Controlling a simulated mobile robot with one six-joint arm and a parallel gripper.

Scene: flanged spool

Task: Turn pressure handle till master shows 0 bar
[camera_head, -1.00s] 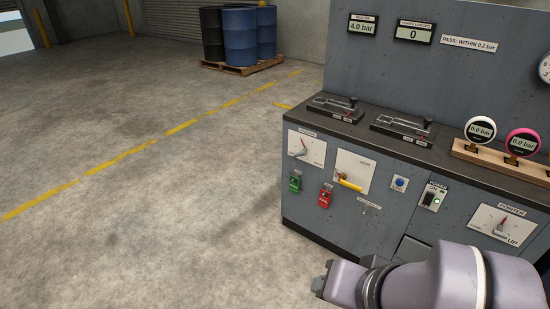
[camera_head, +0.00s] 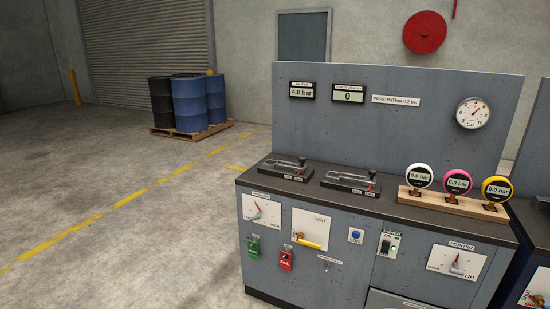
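The master display (camera_head: 302,90) on the bench's upright back panel reads 4.0 bar. A white plate with a red pointer (camera_head: 257,210) is on the left of the bench front; its small label is blurred and may read pressure. The pointer tilts up and to the left. To its right is a white plate marked vent with a yellow lever (camera_head: 310,244), which points right and slightly down. A round dial gauge (camera_head: 473,113) hangs at the right of the back panel, with its needle toward the upper right. My gripper is out of view.
Two clamp-like fixtures (camera_head: 352,180) lie on the dark benchtop. White, pink (camera_head: 457,182) and yellow gauges reading 0.0 bar stand on a wooden rack. Green and red tags (camera_head: 286,259) hang on the front. Drums (camera_head: 188,105) stand on a pallet at the back. The floor left of the bench is clear.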

